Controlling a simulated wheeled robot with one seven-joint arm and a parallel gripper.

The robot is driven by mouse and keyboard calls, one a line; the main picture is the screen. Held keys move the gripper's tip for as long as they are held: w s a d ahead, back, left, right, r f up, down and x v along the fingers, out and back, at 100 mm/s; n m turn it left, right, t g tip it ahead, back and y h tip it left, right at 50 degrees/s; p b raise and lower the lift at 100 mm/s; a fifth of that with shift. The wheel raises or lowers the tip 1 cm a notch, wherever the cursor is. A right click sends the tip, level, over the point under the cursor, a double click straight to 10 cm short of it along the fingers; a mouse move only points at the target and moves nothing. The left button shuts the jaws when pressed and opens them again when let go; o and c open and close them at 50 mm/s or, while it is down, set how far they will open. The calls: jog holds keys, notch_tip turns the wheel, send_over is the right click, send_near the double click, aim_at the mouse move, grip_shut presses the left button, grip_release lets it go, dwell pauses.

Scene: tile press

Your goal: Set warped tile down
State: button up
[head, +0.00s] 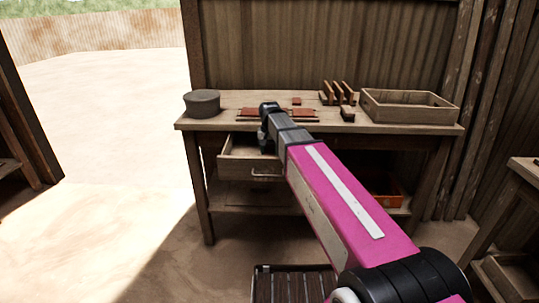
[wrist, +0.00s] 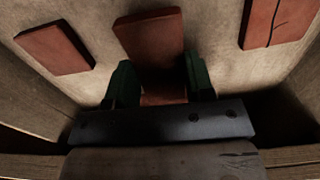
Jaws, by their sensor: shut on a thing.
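My gripper (wrist: 161,84) has dark green fingers and is shut on a red-brown tile (wrist: 150,38), which sticks out beyond the fingertips in the wrist view. I cannot make out any warp in it, or whether it touches the wood below. In the head view my gripper (head: 266,128) is at the workbench's front edge, above the open drawer (head: 248,168); the arm hides the held tile there. A plain tile (wrist: 55,47) lies to the left and a cracked tile (wrist: 278,22) to the right, both apart from the held one.
The workbench (head: 237,99) carries a round grey pot (head: 202,102) at left, a wooden rack (head: 338,93) and a wooden tray (head: 410,106) at right. A small reddish piece (head: 297,101) lies farther back. An orange bin (head: 388,194) sits on the lower shelf.

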aim_at(269, 152)
jog(key=shift+f, duration=0.95)
jog(key=shift+f, duration=0.1)
jog(key=o, duration=1)
jog(key=shift+c, duration=0.2)
notch_tip(269, 152, up, 12)
